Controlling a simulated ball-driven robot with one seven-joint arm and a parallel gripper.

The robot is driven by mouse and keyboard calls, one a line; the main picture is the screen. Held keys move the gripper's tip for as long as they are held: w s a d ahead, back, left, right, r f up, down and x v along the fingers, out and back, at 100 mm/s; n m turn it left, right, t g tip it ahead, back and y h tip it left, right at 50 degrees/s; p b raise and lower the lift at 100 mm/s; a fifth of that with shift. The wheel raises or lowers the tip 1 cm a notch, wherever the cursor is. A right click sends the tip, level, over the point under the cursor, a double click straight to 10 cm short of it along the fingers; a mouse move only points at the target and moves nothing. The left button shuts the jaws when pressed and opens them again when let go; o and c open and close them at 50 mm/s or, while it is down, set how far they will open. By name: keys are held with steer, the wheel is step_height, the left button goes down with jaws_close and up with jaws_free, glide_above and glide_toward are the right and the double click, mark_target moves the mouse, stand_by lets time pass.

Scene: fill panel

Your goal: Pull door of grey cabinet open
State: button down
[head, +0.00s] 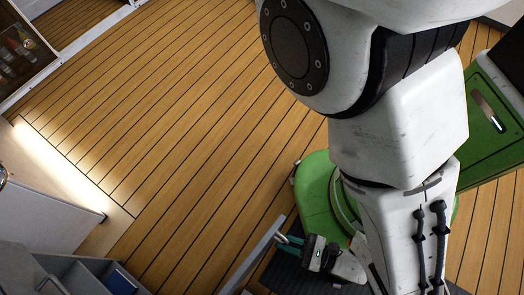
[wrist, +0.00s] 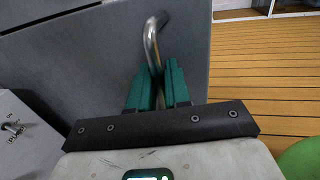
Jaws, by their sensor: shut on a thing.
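In the wrist view, the grey cabinet door (wrist: 90,55) fills the upper left. Its bent metal handle (wrist: 150,42) rises between the two teal fingers of my gripper (wrist: 160,85), which are shut on it. In the head view, the door (head: 252,258) shows nearly edge-on at the bottom middle, standing out from the grey cabinet (head: 70,268) at the lower left. My gripper (head: 285,240) is at the door's right side there. The cabinet's inside shows in part, with a blue thing (head: 121,283) in it. The door's hinge side is out of view.
Open wooden floor (head: 180,120) lies beyond the door. A pale counter (head: 45,195) stands at the left, and a shelf with small items (head: 18,50) at the upper left. My green base (head: 318,195) is close to the gripper.

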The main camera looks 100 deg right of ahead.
steer(key=c, duration=1.3)
jaws_free()
steer(key=shift+c, duration=0.2)
steer(key=b+v, duration=0.2)
steer(key=v, duration=0.8)
steer(key=shift+s+a+b, duration=0.2)
steer(key=shift+s+b, duration=0.15)
steer(key=shift+b, duration=0.05)
steer(key=shift+f, duration=0.1)
